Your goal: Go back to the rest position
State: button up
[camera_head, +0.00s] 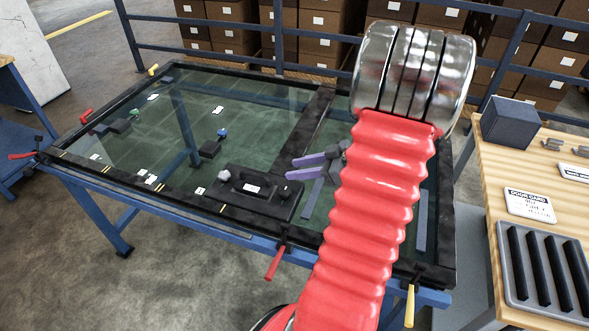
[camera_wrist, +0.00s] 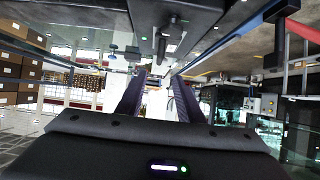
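My gripper (camera_head: 291,167) has two purple fingers that stand apart with nothing held between them. In the head view it points left, over the right part of the glass-panelled trolley frame (camera_head: 290,68). My red arm hides part of the frame's right side. In the wrist view the dark fingers of my gripper (camera_wrist: 157,85) show apart, with a clear gap.
A black handle block (camera_head: 248,192) lies on the front of the panel. Red clamps (camera_head: 276,262) and a yellow one (camera_head: 409,305) hang at the edges. A wooden table (camera_head: 487,165) with a slotted tray (camera_head: 509,285) stands right. Boxes (camera_head: 325,47) are stacked behind a blue railing.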

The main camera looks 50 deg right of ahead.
jog(key=shift+f, duration=0.1)
dwell(0.5)
